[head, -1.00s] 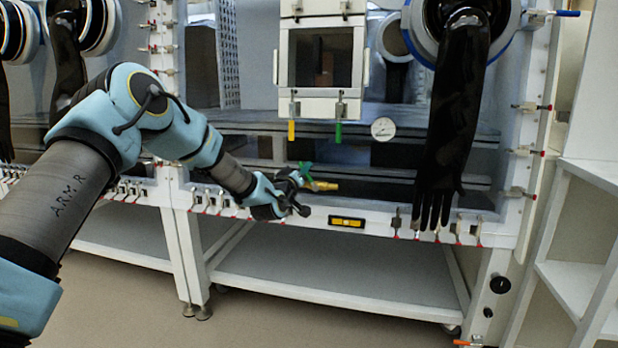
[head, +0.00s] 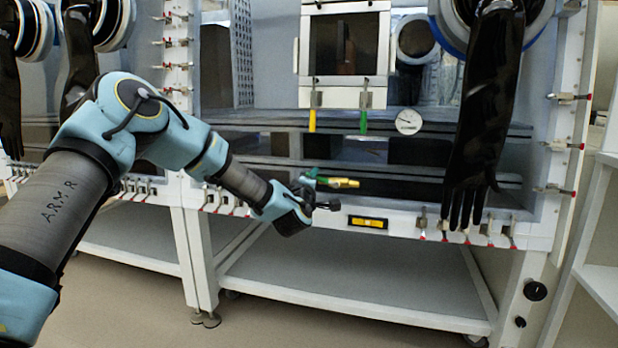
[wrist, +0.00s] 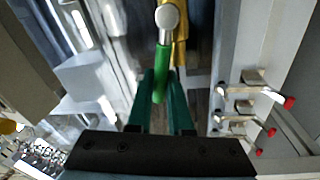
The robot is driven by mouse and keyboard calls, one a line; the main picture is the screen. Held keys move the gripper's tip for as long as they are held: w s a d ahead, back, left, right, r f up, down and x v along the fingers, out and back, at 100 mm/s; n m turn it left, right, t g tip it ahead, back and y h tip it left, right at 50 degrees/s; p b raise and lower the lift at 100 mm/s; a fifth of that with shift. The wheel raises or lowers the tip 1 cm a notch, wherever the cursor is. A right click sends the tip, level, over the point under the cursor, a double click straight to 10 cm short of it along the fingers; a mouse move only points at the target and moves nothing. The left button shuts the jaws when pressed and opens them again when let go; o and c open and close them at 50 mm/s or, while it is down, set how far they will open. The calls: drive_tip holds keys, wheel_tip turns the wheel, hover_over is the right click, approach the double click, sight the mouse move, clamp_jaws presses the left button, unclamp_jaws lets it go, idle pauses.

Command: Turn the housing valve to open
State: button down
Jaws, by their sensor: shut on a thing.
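The housing valve has a brass body (head: 343,183) and a green lever (head: 316,176), at the glovebox's lower front edge in the head view. In the wrist view the green lever (wrist: 162,72) runs down from a pale round cap, with the brass body (wrist: 181,45) just behind it. The lever looks roughly in line with the brass body there. My gripper (head: 312,191) is at the lever, left of the brass body. In the wrist view its green fingers (wrist: 163,92) stand on both sides of the lever's end, shut on it. The exact contact is partly hidden.
A gauge (head: 408,121), a yellow handle (head: 312,120) and a green handle (head: 363,121) are above. A black glove (head: 482,120) hangs to the right. A yellow level (head: 368,222) is on the front rail. Red-tipped clamps (wrist: 262,92) stick out close by in the wrist view.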

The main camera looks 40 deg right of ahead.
drive_tip(key=shift+f, duration=0.1)
idle(0.4)
drive_tip(key=c, duration=0.8)
unclamp_jaws()
drive_tip(key=shift+c, duration=0.2)
drive_tip(key=v, duration=1)
drive_tip(key=shift+s+a+p, duration=0.25)
drive_tip(key=shift+a+p, duration=0.05)
drive_tip(key=shift+c, duration=0.2)
